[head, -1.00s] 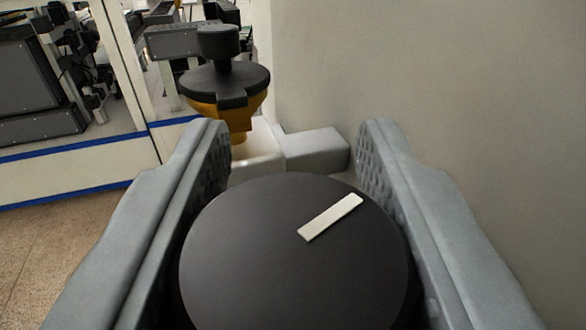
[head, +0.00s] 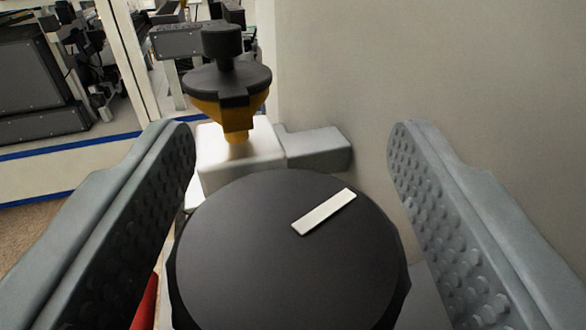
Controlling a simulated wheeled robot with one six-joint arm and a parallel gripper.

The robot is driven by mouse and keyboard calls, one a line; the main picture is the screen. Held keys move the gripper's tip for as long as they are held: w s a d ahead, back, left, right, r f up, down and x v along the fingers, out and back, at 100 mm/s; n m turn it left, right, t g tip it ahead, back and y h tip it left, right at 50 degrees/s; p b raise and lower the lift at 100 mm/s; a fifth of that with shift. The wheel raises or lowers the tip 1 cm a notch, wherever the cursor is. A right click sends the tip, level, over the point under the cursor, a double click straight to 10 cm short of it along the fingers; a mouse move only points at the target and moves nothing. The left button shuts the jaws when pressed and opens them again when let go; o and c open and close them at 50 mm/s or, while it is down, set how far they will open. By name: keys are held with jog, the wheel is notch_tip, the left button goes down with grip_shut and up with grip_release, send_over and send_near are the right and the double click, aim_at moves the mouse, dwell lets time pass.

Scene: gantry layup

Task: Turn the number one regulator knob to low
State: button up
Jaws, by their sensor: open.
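A large round black knob (head: 285,265) fills the lower middle of the head view. A white pointer mark (head: 324,212) on its face slants toward the upper right. My gripper (head: 290,150) is open, with one grey textured finger on each side of the knob. Gaps show between both fingers and the knob's rim, so it is not held. I see no number or low label; the scale around the knob is hidden or out of view.
Beyond the knob stands a yellow and black fitting (head: 228,85) on a white block (head: 238,155), with a grey bracket (head: 318,148) beside it. A plain wall (head: 450,80) is close on the right. A red part (head: 147,305) shows at lower left.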

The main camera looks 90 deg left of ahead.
jog(key=d, duration=1.7)
jog(key=shift+s+d, duration=0.1)
